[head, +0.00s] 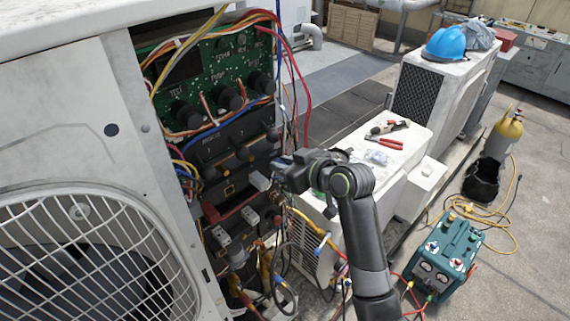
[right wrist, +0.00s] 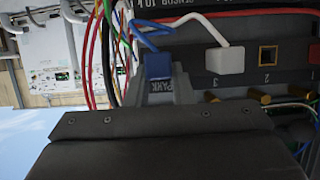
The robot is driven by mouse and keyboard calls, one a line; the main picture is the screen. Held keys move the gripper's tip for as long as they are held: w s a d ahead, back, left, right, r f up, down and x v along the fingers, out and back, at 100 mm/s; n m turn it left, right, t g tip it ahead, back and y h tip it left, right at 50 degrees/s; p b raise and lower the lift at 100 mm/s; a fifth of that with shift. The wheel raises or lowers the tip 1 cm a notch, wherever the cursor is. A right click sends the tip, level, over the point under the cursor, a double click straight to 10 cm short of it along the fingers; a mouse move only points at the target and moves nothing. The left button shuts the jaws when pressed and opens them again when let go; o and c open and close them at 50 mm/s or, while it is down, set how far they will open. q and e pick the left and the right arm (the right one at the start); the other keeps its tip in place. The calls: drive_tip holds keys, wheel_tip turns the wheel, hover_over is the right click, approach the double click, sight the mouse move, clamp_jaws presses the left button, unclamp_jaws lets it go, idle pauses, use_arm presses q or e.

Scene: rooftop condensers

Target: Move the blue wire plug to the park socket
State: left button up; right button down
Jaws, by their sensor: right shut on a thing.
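My right gripper (head: 281,166) reaches to the right edge of the open control panel in the head view. In the right wrist view, its grey fingers (right wrist: 166,76) are shut on the blue wire plug (right wrist: 157,66), whose blue wire loops up behind it. The PARK label (right wrist: 162,86) shows upside down between the fingers, right by the plug. The park socket's opening is hidden, and I cannot tell whether the plug is seated in it. My left gripper is not in view.
A white plug (right wrist: 225,61) is in the socket marked 3, and an empty square socket (right wrist: 268,56) is beside it. Red, green and black wires (right wrist: 112,45) hang close to my right gripper. Red-handled pliers (head: 383,143) lie on the white unit behind my arm.

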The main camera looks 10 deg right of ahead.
drive_tip(key=c, duration=1.2)
unclamp_jaws()
drive_tip(key=shift+w+a, duration=0.15)
drive_tip(key=shift+s+d+r, duration=0.1)
drive_tip(key=shift+s+d, duration=0.25)
drive_tip(key=shift+s, duration=0.05)
drive_tip(key=shift+b+v, duration=1.25)
drive_tip(key=shift+v, duration=7)
drive_tip(key=shift+w, duration=0.1)
